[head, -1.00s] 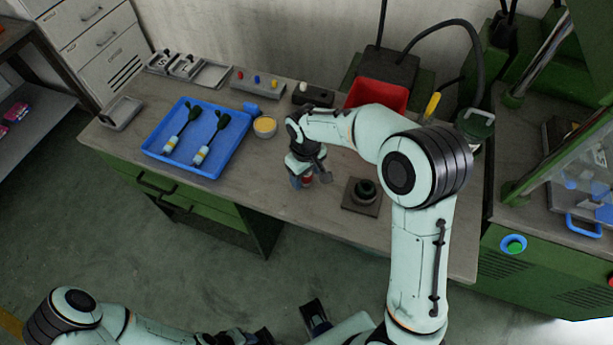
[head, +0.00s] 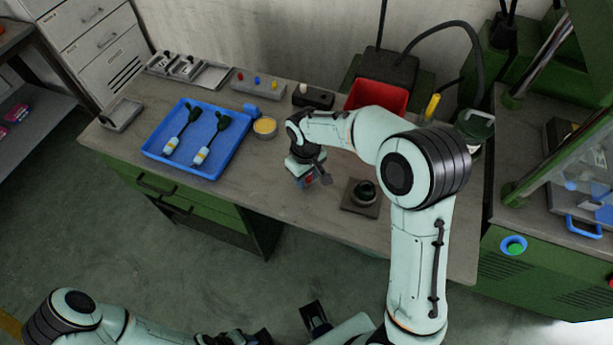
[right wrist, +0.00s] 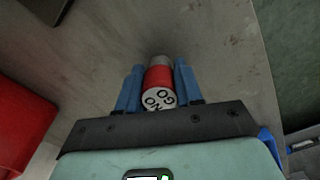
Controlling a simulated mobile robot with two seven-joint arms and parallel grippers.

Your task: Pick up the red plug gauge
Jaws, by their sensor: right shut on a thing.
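The red plug gauge (right wrist: 158,78) is a short cylinder with a red band and a pale end face marked "NO GO" in the right wrist view. It sits between the two blue fingers of my right gripper (right wrist: 158,85), which are shut on it. In the head view the right gripper (head: 306,181) is over the bench, left of a dark square base, and only a bit of the gauge's red shows. Whether the gauge touches the bench is hard to tell. My left arm lies low at the bottom of the head view; its jaw state is unclear.
The dark square base (head: 347,207) with a round green-black piece stands just right of the gripper. A blue tray (head: 213,170) with two dark-green-topped pieces, a yellow-filled bowl (head: 265,128) and a red bin (head: 392,94) are nearby. The bench front (head: 270,200) is clear.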

